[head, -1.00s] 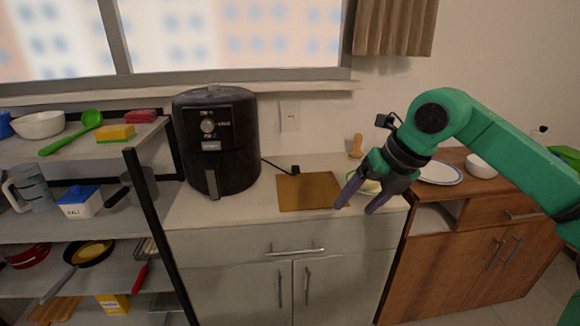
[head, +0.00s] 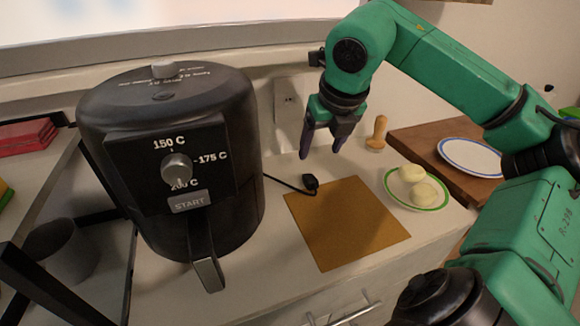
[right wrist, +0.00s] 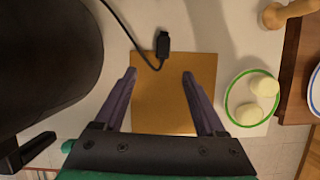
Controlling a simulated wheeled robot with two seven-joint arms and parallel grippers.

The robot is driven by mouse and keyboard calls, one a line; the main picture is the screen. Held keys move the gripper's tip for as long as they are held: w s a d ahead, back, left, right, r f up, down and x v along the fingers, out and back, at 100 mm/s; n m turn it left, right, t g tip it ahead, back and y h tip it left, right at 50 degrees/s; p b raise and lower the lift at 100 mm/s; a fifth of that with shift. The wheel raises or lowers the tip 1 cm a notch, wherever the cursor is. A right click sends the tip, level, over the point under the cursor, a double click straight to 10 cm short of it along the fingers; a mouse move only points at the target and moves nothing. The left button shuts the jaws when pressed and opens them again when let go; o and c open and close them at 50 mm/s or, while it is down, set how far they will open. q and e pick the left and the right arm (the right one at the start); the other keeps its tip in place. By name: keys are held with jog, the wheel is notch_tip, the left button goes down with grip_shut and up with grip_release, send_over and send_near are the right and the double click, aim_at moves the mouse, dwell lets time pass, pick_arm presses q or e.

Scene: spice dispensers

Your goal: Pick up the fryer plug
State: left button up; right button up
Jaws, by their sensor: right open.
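The fryer plug (head: 310,183) is a small black plug on a black cord. It lies on the white counter at the back edge of the brown board (head: 345,225). The cord runs left to the black air fryer (head: 175,165). My right gripper (head: 322,155) is open and empty, above and behind the plug in the head view. In the right wrist view the plug (right wrist: 162,46) shows beyond the open fingers (right wrist: 160,75), near the middle between them. My left gripper is not in view.
A wall socket (head: 288,100) is behind the counter. To the right stand a green-rimmed plate (head: 440,207) with two pale round items and a wooden pestle-like object (head: 378,132). Shelves are at the left.

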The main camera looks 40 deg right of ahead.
jog(key=b, duration=0.2)
send_near(313, 181)
jog(key=f, duration=0.2)
jog(key=x, duration=0.7)
jog(key=shift+w+d+f, duration=0.1)
jog(key=shift+w+d, duration=0.1)
jog(key=shift+w, duration=0.25)
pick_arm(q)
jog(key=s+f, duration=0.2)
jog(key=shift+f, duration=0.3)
pick_arm(e)
grip_shut()
